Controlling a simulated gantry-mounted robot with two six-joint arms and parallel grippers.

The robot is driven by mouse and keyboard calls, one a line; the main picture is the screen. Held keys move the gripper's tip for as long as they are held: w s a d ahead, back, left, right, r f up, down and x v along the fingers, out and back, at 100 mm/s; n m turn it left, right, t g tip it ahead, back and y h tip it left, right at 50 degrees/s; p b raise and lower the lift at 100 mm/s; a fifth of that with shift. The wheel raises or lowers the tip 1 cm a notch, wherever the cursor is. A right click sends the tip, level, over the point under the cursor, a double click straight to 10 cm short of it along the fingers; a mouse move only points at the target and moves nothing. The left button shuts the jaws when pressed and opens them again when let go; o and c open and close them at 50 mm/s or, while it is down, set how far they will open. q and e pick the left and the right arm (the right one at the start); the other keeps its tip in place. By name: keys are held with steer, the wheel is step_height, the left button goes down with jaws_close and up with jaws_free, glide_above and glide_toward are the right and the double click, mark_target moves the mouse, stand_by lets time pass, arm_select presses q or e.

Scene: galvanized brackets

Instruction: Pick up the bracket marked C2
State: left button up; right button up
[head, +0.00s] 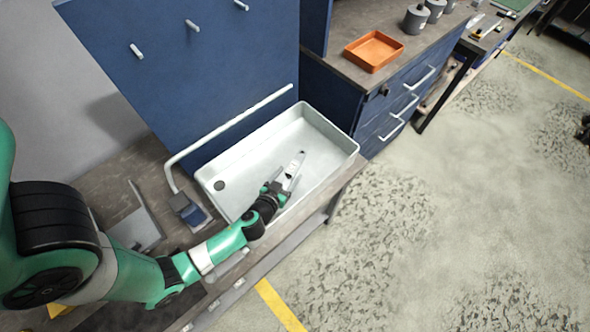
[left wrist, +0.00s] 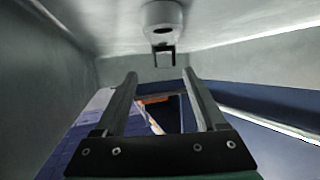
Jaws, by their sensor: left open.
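A pale metal piece (head: 295,163) with a dark spot near its far end is in the white tray, just beyond my left gripper. It may be a bracket or partly my own fingers; I cannot tell, and no C2 mark is readable. My left gripper (head: 281,183) reaches low over the near part of the tray. In the left wrist view my left gripper (left wrist: 160,74) has its two fingers apart, with nothing visibly held between them. A bent grey metal sheet (head: 135,228) lies on the bench to the left. My right gripper is out of view.
The white tray (head: 337,136) has raised walls around my gripper. A pale bent rail (head: 228,125) runs behind it, before a blue panel (head: 205,65). An orange tray (head: 373,51) and grey weights (head: 415,20) stand on the bench behind. The floor at right is open.

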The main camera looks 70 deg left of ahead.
mark_target(291, 169)
arm_select(q)
steer(key=shift+w+a+f, duration=0.2)
steer(key=shift+a, duration=0.2)
steer(key=x, duration=0.4)
steer(key=shift+a+f, duration=0.2)
steer(key=shift+a, duration=0.1)
jaws_close()
